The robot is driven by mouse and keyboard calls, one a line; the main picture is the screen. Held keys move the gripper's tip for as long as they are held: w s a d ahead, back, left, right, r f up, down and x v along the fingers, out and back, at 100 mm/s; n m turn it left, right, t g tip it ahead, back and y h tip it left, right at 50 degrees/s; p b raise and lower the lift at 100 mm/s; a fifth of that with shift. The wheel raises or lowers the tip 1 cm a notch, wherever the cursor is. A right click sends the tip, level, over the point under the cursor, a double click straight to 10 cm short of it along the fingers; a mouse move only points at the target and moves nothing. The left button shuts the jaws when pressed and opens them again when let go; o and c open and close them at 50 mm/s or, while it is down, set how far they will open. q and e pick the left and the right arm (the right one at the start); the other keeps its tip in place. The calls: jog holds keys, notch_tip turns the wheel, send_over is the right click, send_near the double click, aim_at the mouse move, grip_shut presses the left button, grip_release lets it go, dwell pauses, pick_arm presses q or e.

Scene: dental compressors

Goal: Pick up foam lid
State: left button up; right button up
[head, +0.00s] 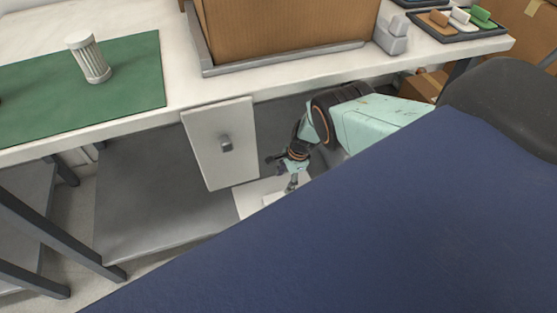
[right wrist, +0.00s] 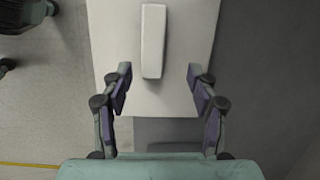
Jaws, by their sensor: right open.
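The foam lid appears to be the pale flat panel (head: 249,198) with a raised white bar on it, low under the table. In the right wrist view the lid (right wrist: 178,98) lies ahead of my right gripper (right wrist: 158,86), its white bar (right wrist: 152,40) upright in the picture, roughly midway between the fingers. The right gripper (head: 291,178) is open and empty, over the lid in the head view, and hides part of it. I cannot tell its exact height above the lid. My left gripper is not in view.
A white panel with a grey knob (head: 226,145) stands below the table edge, left of my right gripper. A grey shelf (head: 150,205) lies below. On the table are a green mat (head: 120,95), a ribbed white cylinder (head: 90,62) and a cardboard box (head: 280,25).

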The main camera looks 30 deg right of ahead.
jog(key=shift+s+a+y, duration=0.3)
jog(key=shift+f+m, duration=0.2)
jog(key=shift+m, duration=0.1)
jog(key=b+x, duration=0.3)
jog(key=shift+f, duration=0.4)
jog(key=b+x, duration=0.3)
jog(key=x, duration=0.1)
jog(key=shift+s, duration=0.1)
jog(key=shift+r, duration=0.1)
jog(key=c, duration=1.1)
